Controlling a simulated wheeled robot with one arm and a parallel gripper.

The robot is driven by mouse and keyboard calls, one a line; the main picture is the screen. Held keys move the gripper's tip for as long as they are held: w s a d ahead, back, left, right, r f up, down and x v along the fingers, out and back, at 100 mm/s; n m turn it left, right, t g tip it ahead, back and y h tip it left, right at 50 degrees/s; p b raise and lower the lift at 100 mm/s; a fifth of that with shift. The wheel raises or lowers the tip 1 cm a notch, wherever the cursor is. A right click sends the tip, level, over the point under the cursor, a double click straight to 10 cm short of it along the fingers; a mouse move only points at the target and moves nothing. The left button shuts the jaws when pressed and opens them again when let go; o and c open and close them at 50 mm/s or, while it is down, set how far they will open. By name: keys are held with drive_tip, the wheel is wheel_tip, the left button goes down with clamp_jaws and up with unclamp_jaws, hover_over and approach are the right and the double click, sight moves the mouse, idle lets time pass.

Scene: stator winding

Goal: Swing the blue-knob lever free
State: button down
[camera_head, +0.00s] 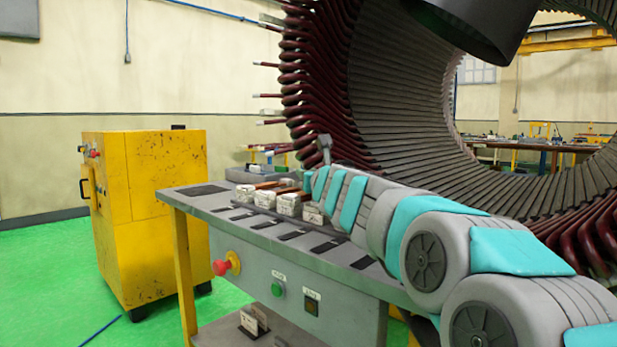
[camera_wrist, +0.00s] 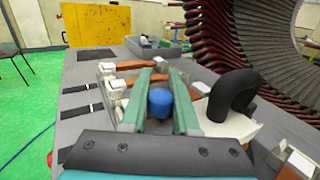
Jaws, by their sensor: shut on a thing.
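The blue knob (camera_wrist: 160,101) sits between the two green fingers of my gripper (camera_wrist: 166,76) in the wrist view. My gripper is shut on it, with a finger on each side. The lever below the knob is largely hidden by the fingers and the gripper body. In the head view my arm reaches over the bench from the right. The knob cannot be made out there.
The grey bench (camera_head: 228,202) carries white blocks (camera_head: 290,203) with copper-brown bars. A black curved hose-like part (camera_wrist: 234,95) stands right of the fingers. The large stator (camera_head: 310,80) rises behind the bench. A yellow cabinet (camera_head: 150,190) stands left, with green floor between.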

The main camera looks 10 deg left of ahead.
drive_tip(key=shift+w+a+f+m+t+h+b, duration=0.15)
drive_tip(key=shift+m+t+h+b, duration=0.15)
drive_tip(key=shift+m+h+b, duration=0.45)
drive_tip(key=shift+w+d+r+m+t+h+b, duration=0.15)
drive_tip(key=shift+m+t+h+b, duration=0.25)
drive_tip(key=shift+h+b, duration=0.5)
drive_tip(key=shift+a+f+m+h, duration=0.15)
drive_tip(key=shift+m+h, duration=0.2)
drive_tip(key=shift+h, duration=0.3)
drive_tip(key=shift+w, duration=0.1)
drive_tip(key=shift+r+m+h, duration=0.2)
drive_tip(key=shift+m+h, duration=0.2)
drive_tip(key=shift+h, duration=0.2)
drive_tip(key=c, duration=0.7)
unclamp_jaws()
drive_tip(key=shift+o, duration=0.2)
